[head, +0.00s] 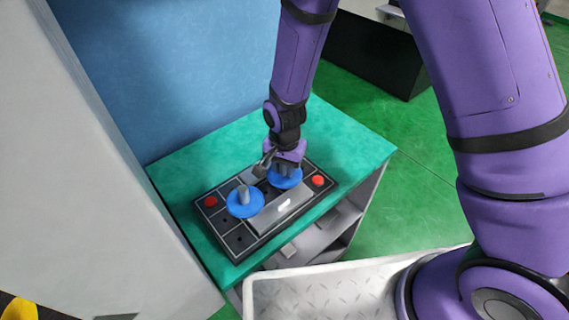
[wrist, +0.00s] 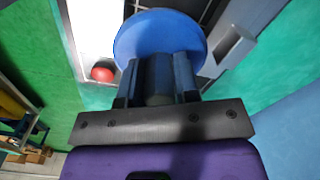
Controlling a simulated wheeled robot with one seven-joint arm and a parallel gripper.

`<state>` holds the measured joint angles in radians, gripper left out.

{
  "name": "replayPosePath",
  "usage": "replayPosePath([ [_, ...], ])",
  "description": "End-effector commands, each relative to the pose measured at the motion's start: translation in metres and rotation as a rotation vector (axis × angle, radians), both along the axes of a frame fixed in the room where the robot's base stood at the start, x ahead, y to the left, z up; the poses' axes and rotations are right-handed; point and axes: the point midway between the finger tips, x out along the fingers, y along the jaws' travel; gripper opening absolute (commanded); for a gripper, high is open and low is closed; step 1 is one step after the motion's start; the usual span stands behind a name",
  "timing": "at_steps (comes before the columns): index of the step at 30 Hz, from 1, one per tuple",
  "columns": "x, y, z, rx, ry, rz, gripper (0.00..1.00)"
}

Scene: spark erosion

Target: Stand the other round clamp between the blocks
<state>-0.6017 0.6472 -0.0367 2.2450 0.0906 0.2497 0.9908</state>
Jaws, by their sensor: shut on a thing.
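Two round clamps, each a blue disc with a grey post, show in the head view. One round clamp (head: 243,203) stands upright on the left of the black board. The other round clamp (head: 285,181) is at the board's right, under my gripper (head: 285,164). In the wrist view my gripper (wrist: 157,82) is shut on the grey post of this clamp, its blue disc (wrist: 160,32) beyond the fingers. A pale block (head: 283,207) lies in front and a smaller grey block (head: 262,167) behind. I cannot tell whether the held clamp's disc touches the board.
The black gridded board (head: 238,240) lies on a green-topped cabinet (head: 345,145). Red knobs (head: 211,201) and (head: 318,180) sit at its left and right. A blue wall panel (head: 170,75) rises behind. A grey tray (head: 330,285) is nearest me.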

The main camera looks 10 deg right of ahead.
Motion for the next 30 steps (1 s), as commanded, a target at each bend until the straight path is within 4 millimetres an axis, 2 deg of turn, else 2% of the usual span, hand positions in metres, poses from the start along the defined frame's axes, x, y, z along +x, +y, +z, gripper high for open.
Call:
replayPosePath([
  [7, 0.0, 0.0, 0.0, 0.001, 0.0, 0.0, 0.0],
  [8, 0.0, 0.0, 0.0, 0.001, 0.0, 0.0, 0.34],
  [11, 0.0, 0.0, 0.0, 0.0, 0.0, 0.0, 0.57],
  [12, 0.0, 0.0, 0.0, 0.0, 0.0, 0.0, 0.59],
  [25, 0.0, 0.0, 0.0, -0.001, 0.0, 0.0, 0.59],
  [30, 0.0, 0.0, 0.012, 0.0, -0.001, 0.0, 0.59],
])
